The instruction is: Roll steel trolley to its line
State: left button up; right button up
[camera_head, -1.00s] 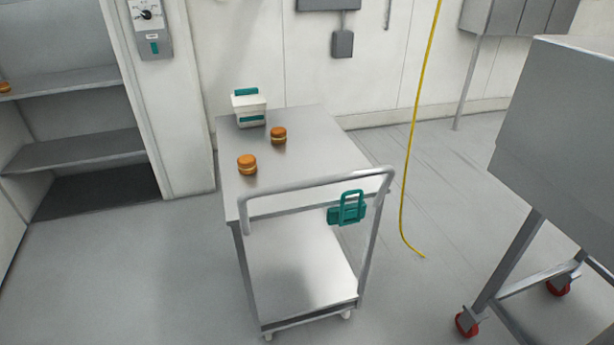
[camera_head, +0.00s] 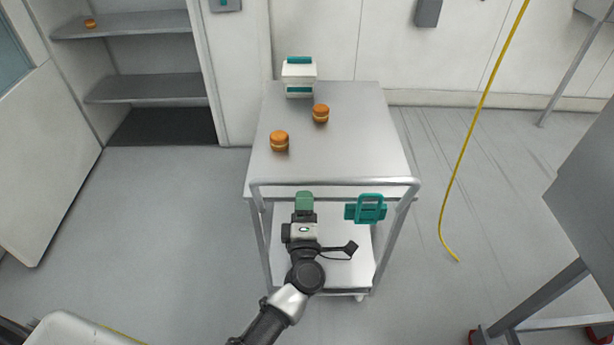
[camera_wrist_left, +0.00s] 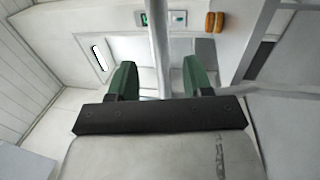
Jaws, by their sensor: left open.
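The steel trolley (camera_head: 355,150) stands in the middle of the head view, its push handle (camera_head: 345,182) on my side. A teal latch-like piece (camera_head: 366,208) hangs below the handle at right. My left gripper (camera_head: 304,200) is open at the handle, left of the teal piece. In the left wrist view the handle bar (camera_wrist_left: 159,45) runs between the green fingertips (camera_wrist_left: 160,78), with a gap visible on both sides. No floor line for the trolley is clearly visible. My right gripper is not in view.
On the trolley top are a white and teal box (camera_head: 299,78) and two orange-brown round items (camera_head: 279,142) (camera_head: 320,113). A yellow cord (camera_head: 462,160) reaches the floor at right. A grey steel unit (camera_head: 590,210) stands far right; shelves (camera_head: 140,88) stand at left.

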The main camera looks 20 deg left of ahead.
aim_at(307, 185)
pick_arm(q)
jog(key=x, duration=0.6)
jog(key=shift+d+p, duration=0.25)
jog(key=shift+p, duration=0.15)
jog(key=shift+w+a, duration=0.15)
jog(key=shift+w, duration=0.25)
grip_shut()
